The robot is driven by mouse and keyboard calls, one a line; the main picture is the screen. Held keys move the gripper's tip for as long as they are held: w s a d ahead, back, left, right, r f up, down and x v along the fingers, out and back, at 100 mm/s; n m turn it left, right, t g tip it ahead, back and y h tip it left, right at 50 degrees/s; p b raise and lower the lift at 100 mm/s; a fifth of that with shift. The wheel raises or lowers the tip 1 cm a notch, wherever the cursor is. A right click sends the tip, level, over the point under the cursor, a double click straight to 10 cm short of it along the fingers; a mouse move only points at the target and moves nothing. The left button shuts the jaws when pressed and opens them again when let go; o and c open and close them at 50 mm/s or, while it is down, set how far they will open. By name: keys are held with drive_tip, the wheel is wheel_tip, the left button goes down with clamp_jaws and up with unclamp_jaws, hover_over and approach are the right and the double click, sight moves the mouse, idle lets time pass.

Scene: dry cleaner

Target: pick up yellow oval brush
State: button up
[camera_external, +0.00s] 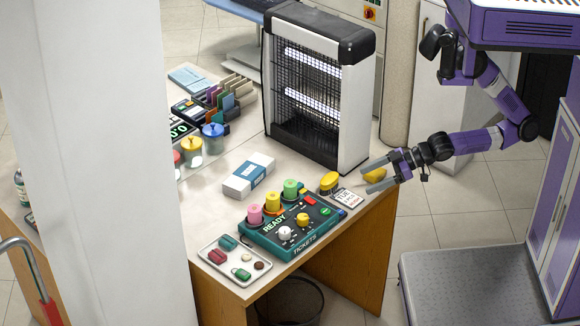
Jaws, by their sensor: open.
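Two small yellow rounded objects lie near the right edge of the counter. One, a yellow oval brush-like object (329,182) with a darker underside, sits behind the tag card. The other yellow object (375,174) shows between the fingers of my gripper (371,176). At this size I cannot tell for sure which is the yellow oval brush. My gripper reaches in from the right with its fingers spread, pointing left at the counter's right edge. I cannot tell whether the fingers touch the nearer yellow object.
A tall black-and-white heater-like unit (319,85) stands behind the yellow objects. A green ticket panel (290,226) with colored knobs, a card (348,198), a white box (248,178) and a tray (211,252) crowd the counter. A white pillar (115,160) blocks the left.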

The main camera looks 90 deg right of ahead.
sight(335, 182)
drive_tip(key=shift+m+g+h, duration=0.5)
drive_tip(key=shift+m+h, duration=0.2)
drive_tip(key=shift+h, duration=0.2)
drive_tip(key=w+f, duration=0.1)
drive_tip(key=w, duration=0.1)
drive_tip(key=w+a+f, duration=0.1)
drive_tip(key=shift+w+a+f, duration=0.1)
drive_tip(key=shift+w+f, duration=0.2)
drive_tip(key=shift+w, duration=0.1)
drive_tip(key=shift+w+f+m+g+h, duration=0.2)
drive_tip(key=shift+w+m+h, duration=0.35)
drive_tip(key=shift+h, duration=0.05)
drive_tip(key=shift+w+f+m+g+h, duration=0.15)
drive_tip(key=shift+w+m+g+h, duration=0.05)
drive_tip(key=shift+w+m+h, duration=0.4)
drive_tip(key=shift+w+d+m+h, duration=0.3)
drive_tip(key=shift+d+m+h, duration=0.05)
drive_tip(key=shift+m+h, duration=0.25)
drive_tip(key=shift+w+d+r+m+h, duration=0.15)
drive_tip(key=shift+w+r+m+h, duration=0.05)
drive_tip(key=shift+m+h, duration=0.55)
drive_tip(key=shift+w+d+r+m+g+h+p, duration=0.15)
drive_tip(key=shift+r+m+g+h+p, duration=0.2)
drive_tip(key=shift+m+h, duration=0.2)
drive_tip(key=shift+d+r+m+h, duration=0.15)
drive_tip(key=shift+d+m+h, duration=0.05)
drive_tip(key=shift+m+h, duration=0.45)
drive_tip(key=shift+p+x, duration=0.7)
drive_tip(key=shift+x, duration=3.05)
drive_tip(key=c, duration=1.2)
